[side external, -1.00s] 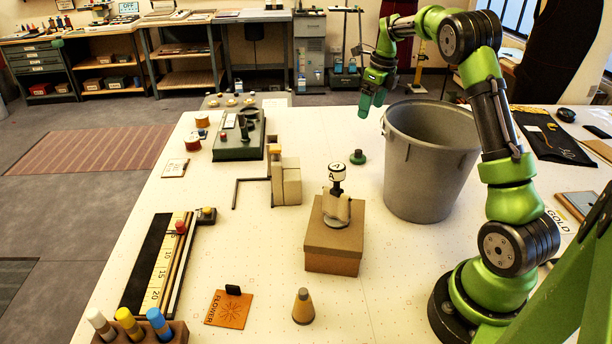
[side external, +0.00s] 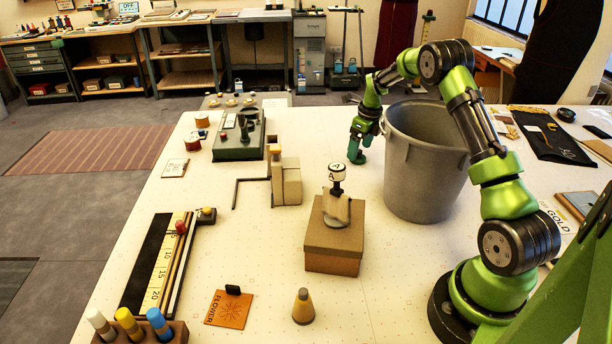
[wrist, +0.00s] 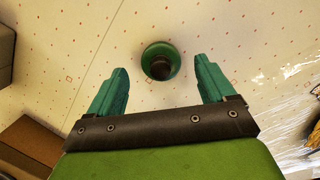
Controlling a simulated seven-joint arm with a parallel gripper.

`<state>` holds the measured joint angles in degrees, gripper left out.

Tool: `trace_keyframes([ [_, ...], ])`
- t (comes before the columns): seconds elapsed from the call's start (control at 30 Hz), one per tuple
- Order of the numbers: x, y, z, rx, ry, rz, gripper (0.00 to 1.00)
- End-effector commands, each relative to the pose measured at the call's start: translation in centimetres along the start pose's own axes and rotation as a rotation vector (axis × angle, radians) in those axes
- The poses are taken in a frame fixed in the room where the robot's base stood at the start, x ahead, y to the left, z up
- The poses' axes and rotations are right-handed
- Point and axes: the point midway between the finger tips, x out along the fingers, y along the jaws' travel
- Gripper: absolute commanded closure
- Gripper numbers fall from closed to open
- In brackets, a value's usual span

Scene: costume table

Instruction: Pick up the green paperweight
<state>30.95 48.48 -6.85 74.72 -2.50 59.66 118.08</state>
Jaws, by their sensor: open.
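The green paperweight (wrist: 160,61) shows in the wrist view as a round green base with a dark knob on top. It stands on the white table between and a little beyond the two green fingertips of my gripper (wrist: 158,75). The fingers are wide apart with nothing between them that I can see them touching. In the side external view my gripper (side external: 357,158) points down just above the table, left of the grey bin, and hides the paperweight there.
A large grey bin (side external: 425,170) stands close to the right of my gripper. A cardboard box (side external: 333,243) with a stamp-like object (side external: 337,200) on it stands nearer the camera. A beige block stand (side external: 285,183) is to the left.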

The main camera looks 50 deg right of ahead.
Motion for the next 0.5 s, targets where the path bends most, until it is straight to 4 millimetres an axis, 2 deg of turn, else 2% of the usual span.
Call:
trace_keyframes([
  [0.13, 1.9, -0.1, 0.0, 0.0, 0.0, 0.0, 0.17],
  [0.43, 2.3, -0.1, 0.1, -0.001, -0.001, -0.002, 0.17],
  [0.5, 2.3, -0.1, 0.1, -0.001, -0.001, -0.002, 0.28],
])
